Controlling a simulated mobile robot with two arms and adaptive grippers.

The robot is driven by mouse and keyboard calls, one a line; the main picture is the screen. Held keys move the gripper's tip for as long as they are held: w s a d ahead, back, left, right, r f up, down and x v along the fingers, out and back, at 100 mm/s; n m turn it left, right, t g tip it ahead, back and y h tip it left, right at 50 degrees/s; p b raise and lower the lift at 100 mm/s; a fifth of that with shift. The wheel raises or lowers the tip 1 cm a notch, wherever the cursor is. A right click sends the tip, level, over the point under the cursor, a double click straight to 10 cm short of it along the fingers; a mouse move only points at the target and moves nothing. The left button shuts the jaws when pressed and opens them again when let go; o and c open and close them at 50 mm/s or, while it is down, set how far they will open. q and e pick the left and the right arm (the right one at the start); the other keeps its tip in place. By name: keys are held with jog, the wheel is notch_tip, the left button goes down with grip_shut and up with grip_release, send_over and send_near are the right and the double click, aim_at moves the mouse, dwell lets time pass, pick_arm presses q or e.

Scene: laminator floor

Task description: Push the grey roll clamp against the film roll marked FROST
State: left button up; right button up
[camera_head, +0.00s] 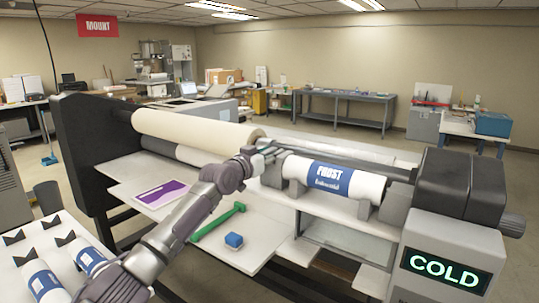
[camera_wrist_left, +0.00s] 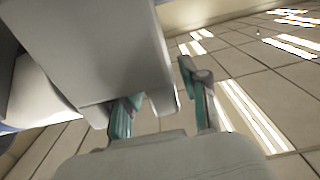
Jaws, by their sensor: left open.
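The film roll marked FROST (camera_head: 335,178), white with a blue label, lies on the bar of the machine. The grey roll clamp (camera_head: 272,174) is on the bar at the roll's left end, partly hidden by my gripper. I cannot tell whether it touches the roll. My left gripper (camera_head: 265,152) is at the clamp, its fingers open. In the left wrist view, the clamp (camera_wrist_left: 90,45) fills the upper left and its narrow edge reaches between the fingers (camera_wrist_left: 158,102). White roll surface shows at the left edge there. My right gripper is out of view.
A cream roll (camera_head: 195,128) lies on the machine behind my arm. A COLD display (camera_head: 445,270) stands at the right end.

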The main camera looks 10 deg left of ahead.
pick_arm(q)
jog(key=shift+r, duration=0.1)
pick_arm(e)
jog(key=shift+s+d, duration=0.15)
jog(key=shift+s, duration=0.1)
pick_arm(q)
jog(key=shift+s, duration=0.1)
jog(key=shift+s+a, duration=0.15)
jog(key=shift+s, duration=0.3)
jog(key=v, duration=1.1)
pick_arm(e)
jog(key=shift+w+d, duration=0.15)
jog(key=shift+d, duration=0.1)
